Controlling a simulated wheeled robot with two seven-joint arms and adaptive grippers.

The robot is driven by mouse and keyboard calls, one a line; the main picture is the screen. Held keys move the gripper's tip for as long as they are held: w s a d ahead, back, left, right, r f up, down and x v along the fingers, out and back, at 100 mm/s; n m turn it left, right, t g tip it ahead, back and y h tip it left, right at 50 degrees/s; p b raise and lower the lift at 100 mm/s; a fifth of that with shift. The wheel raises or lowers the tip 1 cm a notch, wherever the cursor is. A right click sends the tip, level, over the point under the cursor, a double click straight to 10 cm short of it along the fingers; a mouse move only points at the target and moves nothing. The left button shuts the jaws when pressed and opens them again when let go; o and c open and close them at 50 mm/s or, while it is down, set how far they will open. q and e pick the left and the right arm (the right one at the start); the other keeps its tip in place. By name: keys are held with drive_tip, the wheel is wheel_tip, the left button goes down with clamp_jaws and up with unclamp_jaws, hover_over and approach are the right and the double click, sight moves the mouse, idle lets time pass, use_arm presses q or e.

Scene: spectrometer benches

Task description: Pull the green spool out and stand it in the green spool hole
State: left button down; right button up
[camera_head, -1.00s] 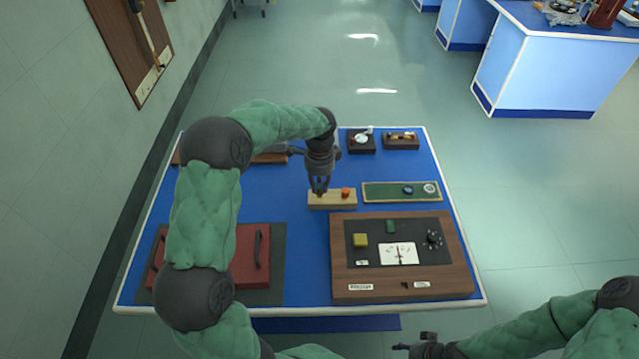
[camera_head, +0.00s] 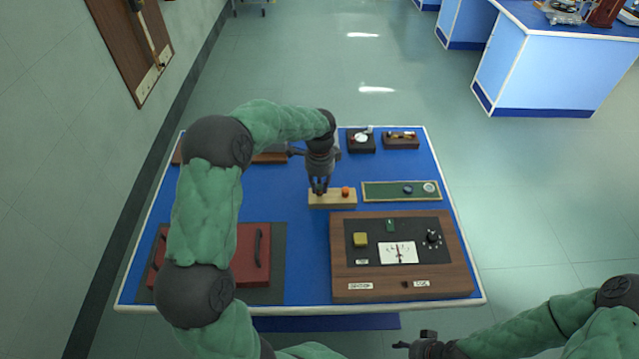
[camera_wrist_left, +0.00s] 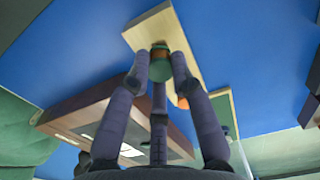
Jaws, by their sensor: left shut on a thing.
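The green spool (camera_wrist_left: 160,66) shows in the left wrist view between the fingers of my left gripper (camera_wrist_left: 160,78), at the pale wooden block (camera_wrist_left: 150,28). In the head view my left gripper (camera_head: 319,190) is over the left end of that block (camera_head: 333,203) and hides the spool. The gripper is shut on the spool. I cannot tell whether the spool is still seated in the block. An orange spool (camera_head: 345,191) stands at the block's right end. My right gripper (camera_head: 402,346) is at the bottom edge, off the table; its finger state is unclear. I cannot make out which hole is the green spool's.
A wooden instrument box (camera_head: 350,280) with a dial and knobs lies in front of the block. A green tray (camera_head: 385,191) with small round parts is to the right. Two small dark boxes stand behind. A red case (camera_head: 252,275) lies at left, partly behind my arm.

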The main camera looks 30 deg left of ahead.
use_arm(q)
drive_tip(key=shift+f, duration=0.8)
idle(0.4)
drive_tip(key=c, duration=1.2)
unclamp_jaws()
drive_tip(key=shift+o, duration=0.5)
drive_tip(key=o, duration=0.5)
wheel_tip(320, 180, up, 12)
